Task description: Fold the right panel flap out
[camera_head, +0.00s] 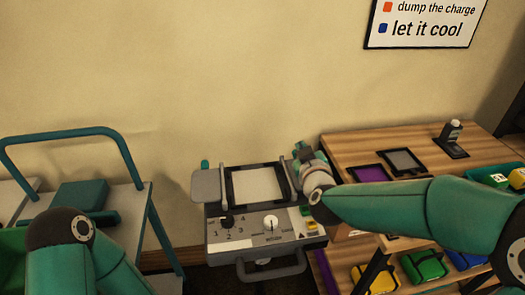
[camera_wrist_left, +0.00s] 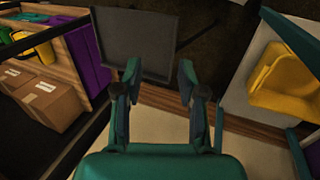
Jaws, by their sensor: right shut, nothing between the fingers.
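The grey control panel (camera_head: 237,238) stands in the middle of the head view, with a dark-framed pale screen (camera_head: 258,186) on top, knobs on its face and a handle below. Its left flap (camera_head: 207,187) lies out to the left. On the screen's right side my right gripper (camera_head: 302,153) is shut and empty, close beside the panel. It and its wrist cover much of that side, so the right flap's position is hard to tell. My left gripper (camera_wrist_left: 159,80) is open and empty in the left wrist view; in the head view only its arm shows, at the lower left.
A wooden table (camera_head: 345,147) with a purple-faced frame (camera_head: 369,173), a grey-faced frame (camera_head: 403,161) and a small stand (camera_head: 451,140) is at the right. Yellow and green cases sit below. A teal-railed cart (camera_head: 150,225) is at the left. Cardboard boxes (camera_wrist_left: 52,102) show in the left wrist view.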

